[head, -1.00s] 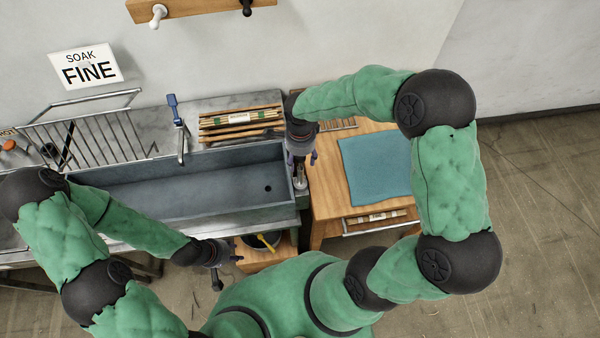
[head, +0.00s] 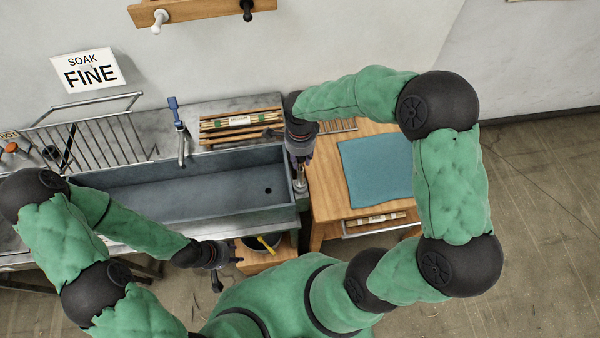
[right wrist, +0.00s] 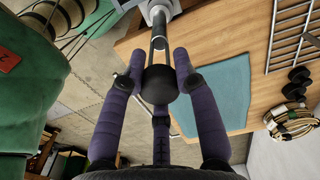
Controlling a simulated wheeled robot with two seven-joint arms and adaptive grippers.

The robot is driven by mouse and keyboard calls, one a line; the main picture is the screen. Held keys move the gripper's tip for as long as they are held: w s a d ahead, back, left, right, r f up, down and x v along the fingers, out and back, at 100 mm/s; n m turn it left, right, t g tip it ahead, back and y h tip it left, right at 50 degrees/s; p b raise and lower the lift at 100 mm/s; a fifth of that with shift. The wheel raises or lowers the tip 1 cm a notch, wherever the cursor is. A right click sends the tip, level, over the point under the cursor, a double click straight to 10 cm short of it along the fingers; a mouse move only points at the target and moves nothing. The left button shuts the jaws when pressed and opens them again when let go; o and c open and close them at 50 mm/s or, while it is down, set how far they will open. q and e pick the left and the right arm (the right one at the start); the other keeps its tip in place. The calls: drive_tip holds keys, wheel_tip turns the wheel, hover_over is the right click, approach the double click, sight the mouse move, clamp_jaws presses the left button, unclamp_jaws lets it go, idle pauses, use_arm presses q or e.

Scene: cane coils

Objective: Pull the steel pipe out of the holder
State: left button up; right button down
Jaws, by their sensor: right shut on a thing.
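The steel pipe (right wrist: 159,42) stands in a pale metal holder (right wrist: 158,11) at the sink's right end. Its upper end is a dark round knob (right wrist: 158,86). My right gripper (right wrist: 160,72) has its purple fingers closed around this knob, one on each side and one below in the right wrist view. In the head view my right gripper (head: 300,160) is over the sink's right edge, and the holder (head: 300,185) shows just below it. How deep the pipe sits is hidden. My left gripper (head: 231,268) is open and empty in front of the sink.
The grey sink (head: 190,190) lies left of my right gripper. A wooden cabinet (head: 325,205) with a teal mat (head: 375,168) stands to the right. A tap (head: 179,130) and a tray of cane strips (head: 240,122) are behind the sink. A bin (head: 262,243) stands low in front.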

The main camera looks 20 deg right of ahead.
drive_tip(key=shift+r+p, duration=1.5)
drive_tip(key=shift+r, duration=1.5)
